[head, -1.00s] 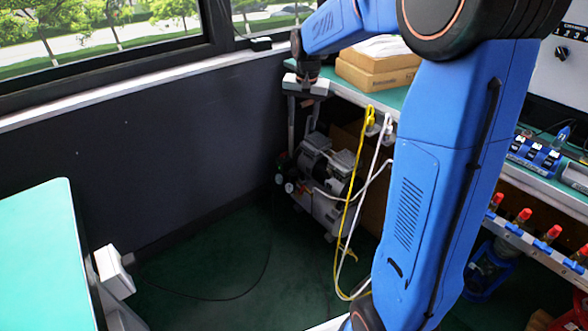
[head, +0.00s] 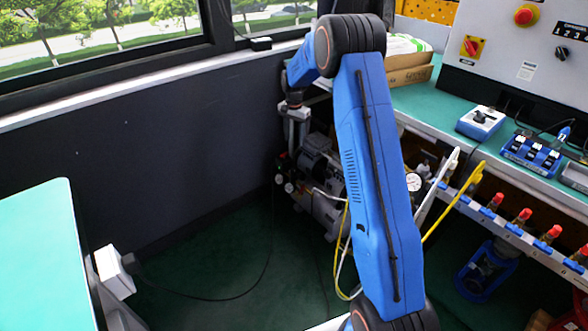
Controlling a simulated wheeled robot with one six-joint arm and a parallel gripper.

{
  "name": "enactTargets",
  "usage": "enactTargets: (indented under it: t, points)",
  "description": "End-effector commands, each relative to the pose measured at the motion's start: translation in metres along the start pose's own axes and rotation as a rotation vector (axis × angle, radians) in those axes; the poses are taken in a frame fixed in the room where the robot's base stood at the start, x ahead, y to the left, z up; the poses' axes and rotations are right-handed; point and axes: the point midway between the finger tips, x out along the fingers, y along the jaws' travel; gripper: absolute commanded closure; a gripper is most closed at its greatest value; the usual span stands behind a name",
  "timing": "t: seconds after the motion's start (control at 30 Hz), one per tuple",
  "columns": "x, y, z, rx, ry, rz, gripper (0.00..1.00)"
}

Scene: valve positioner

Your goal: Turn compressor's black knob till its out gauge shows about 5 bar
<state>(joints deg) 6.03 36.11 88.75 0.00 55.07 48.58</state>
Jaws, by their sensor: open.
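The compressor (head: 324,212), a grey and white machine, stands on the floor beneath the bench's left end. My blue arm covers part of its right side. Two small round gauges, one (head: 278,179) and another (head: 289,187), sit at its left side; their readings are too small to make out. A small dark part (head: 281,160) above them looks like the black knob. My gripper (head: 296,147) is open and points down. Its pale fingers are just above and slightly right of the knob in the picture. I cannot tell the depth gap or any contact.
The bench (head: 425,101) with boxes (head: 408,72) is on the right. Yellow and white hoses (head: 452,205) hang near my arm. A dark wall (head: 150,160) stands behind, and a green table (head: 40,250) is at left. The floor (head: 225,255) between is mostly clear.

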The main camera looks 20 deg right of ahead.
Motion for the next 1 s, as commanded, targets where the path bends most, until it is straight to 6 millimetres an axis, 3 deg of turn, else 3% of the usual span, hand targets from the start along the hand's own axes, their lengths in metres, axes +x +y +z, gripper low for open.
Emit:
enactTargets:
  t: [0.27, 1.0]
  points:
    - [0.023, -0.001, -0.001, 0.005, -0.002, 0.003, 0.53]
    - [0.15, -0.001, -0.001, 0.004, -0.002, 0.002, 0.53]
